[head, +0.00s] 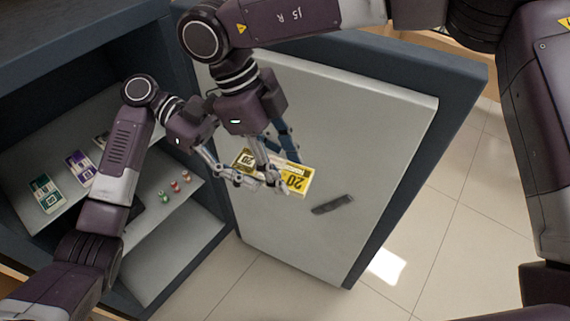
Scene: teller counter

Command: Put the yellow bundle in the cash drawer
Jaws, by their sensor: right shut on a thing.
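The yellow bundle (295,180), printed with 20, is in the fingers of my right gripper (273,180), in front of the pale grey door panel. The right gripper is shut on it, and its fingers cover the bundle's middle. My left gripper (228,174) has its fingertips at the bundle's left end. Its fingers overlap the bundle and the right hand in the picture, so I cannot tell whether they touch it or are open or shut. I cannot make out a cash drawer in this view.
An open dark blue cabinet stands at left. The open door (370,125) with a dark handle (333,204) stands behind my grippers. Tiled floor (440,215) is clear at right.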

